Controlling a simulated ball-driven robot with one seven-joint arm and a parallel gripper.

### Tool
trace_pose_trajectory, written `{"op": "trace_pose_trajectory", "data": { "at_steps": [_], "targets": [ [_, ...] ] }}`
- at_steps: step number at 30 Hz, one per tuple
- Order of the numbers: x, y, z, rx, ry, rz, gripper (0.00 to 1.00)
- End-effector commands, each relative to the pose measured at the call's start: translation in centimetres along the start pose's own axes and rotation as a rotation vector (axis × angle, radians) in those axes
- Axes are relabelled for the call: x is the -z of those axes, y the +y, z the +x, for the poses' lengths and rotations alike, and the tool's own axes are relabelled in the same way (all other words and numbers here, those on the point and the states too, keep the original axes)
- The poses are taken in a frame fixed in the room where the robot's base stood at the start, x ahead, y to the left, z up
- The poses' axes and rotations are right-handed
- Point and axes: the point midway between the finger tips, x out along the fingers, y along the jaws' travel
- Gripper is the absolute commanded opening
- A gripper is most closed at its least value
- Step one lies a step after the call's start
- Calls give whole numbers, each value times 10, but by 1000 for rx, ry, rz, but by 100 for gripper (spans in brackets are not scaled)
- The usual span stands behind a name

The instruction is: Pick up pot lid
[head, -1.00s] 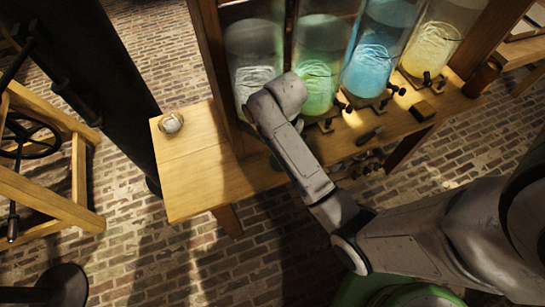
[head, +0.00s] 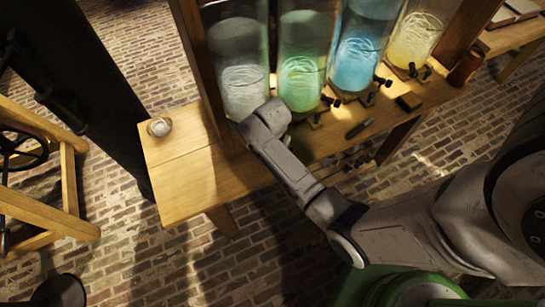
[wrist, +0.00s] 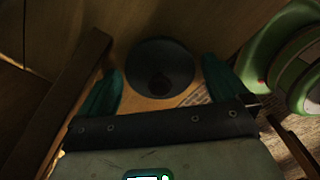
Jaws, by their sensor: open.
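A dark round disc with a small knob-like middle (wrist: 160,66), which looks like the pot lid, lies on a wooden surface in the wrist view. My gripper (wrist: 162,88) is open, its two teal fingers on either side of the disc's near part. I see no grip on it, and cannot tell whether the fingers touch it. In the head view my arm's wrist end is over the bench by the white-filled jar; my fingers and the disc are hidden there.
The wooden bench (head: 180,190) carries tall glass jars with white (head: 243,90), green (head: 301,82), blue (head: 357,62) and yellow (head: 416,38) contents. A small round item (head: 159,127) sits at its left end. A wooden post (head: 205,75) stands close to my wrist.

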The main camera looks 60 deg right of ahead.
Motion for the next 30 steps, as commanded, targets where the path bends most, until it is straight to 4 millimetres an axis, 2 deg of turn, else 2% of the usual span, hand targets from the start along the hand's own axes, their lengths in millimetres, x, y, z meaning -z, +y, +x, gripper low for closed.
{"op": "trace_pose_trajectory", "data": {
  "at_steps": [2, 17, 26, 30],
  "targets": [
    [0, 0, 0, 0, 0, 0, 98],
    [0, 0, 0, 0, 0, 0, 50],
    [0, 0, -3, 0, 0, 0, 50],
    [0, 1, -12, -2, -1, 0, 50]
  ]
}}
